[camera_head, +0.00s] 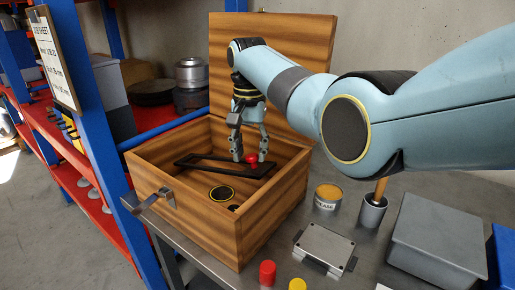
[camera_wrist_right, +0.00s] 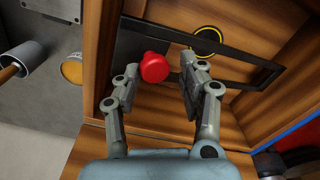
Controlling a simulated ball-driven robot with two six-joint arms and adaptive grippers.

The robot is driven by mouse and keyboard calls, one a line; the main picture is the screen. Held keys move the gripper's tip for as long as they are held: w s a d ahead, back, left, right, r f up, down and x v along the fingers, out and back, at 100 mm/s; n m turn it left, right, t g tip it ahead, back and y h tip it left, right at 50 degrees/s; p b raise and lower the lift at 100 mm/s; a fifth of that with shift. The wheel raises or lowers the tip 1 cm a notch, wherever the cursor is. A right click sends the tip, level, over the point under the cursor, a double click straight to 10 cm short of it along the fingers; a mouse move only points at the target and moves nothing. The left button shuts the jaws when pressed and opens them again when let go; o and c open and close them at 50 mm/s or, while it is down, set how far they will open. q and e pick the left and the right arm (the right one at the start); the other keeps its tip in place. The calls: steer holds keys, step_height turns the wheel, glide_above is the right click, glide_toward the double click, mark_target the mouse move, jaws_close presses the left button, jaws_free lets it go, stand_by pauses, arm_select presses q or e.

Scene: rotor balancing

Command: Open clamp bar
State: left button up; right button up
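The clamp bar (camera_head: 222,171) is a flat black frame lying across the inside of the open wooden box (camera_head: 190,230). A red knob (camera_head: 251,159) sits at its right end. My right gripper (camera_head: 250,153) reaches down into the box, fingers on either side of the knob. In the right wrist view the red knob (camera_wrist_right: 155,67) shows between the spread fingertips (camera_wrist_right: 160,72), nearer the left finger; a gap shows on the right. Whether the left finger touches it I cannot tell. The bar (camera_wrist_right: 240,48) runs beyond the fingers. My left gripper is not in view.
The box lid (camera_head: 270,45) stands open behind the arm. A metal latch (camera_head: 150,199) sticks out at the box's front. A grease tin (camera_head: 327,197), a metal cup (camera_head: 372,211), a grey case (camera_head: 325,247) and a grey bin (camera_head: 438,240) stand to the right. Shelving is at left.

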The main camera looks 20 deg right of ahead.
steer(key=shift+a, duration=0.1)
step_height(320, 180, up, 12)
steer(key=w+a+p, duration=0.1)
steer(key=w+p, duration=0.1)
steer(key=p, duration=0.4)
steer(key=shift+w+a, duration=0.4)
stand_by(0.5)
steer(key=shift+p, duration=0.5)
